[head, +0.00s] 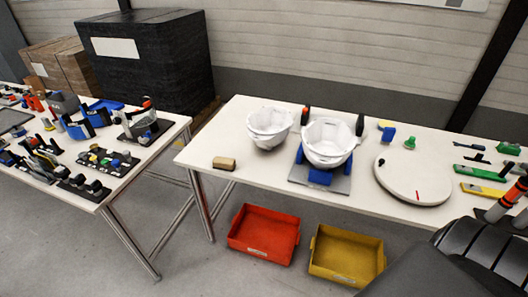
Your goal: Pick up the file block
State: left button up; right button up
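A small tan block with a brown side (224,163) lies on the left front part of the right-hand white table. It looks like the file block, though it is too small to make out its surface. It lies apart from other objects, with bare table around it. Neither of my grippers shows in the head view.
Two white helmet shells (268,122) (328,139) stand right of the block, one on a grey plate (338,183) with blue supports. A white round disc (414,180) and green and yellow tools (482,171) lie further right. Red (264,233) and yellow (346,255) bins are below.

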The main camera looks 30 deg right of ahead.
aim_at(220, 163)
jog(key=z, duration=0.95)
jog(key=i, duration=0.8)
jog(key=z, duration=0.8)
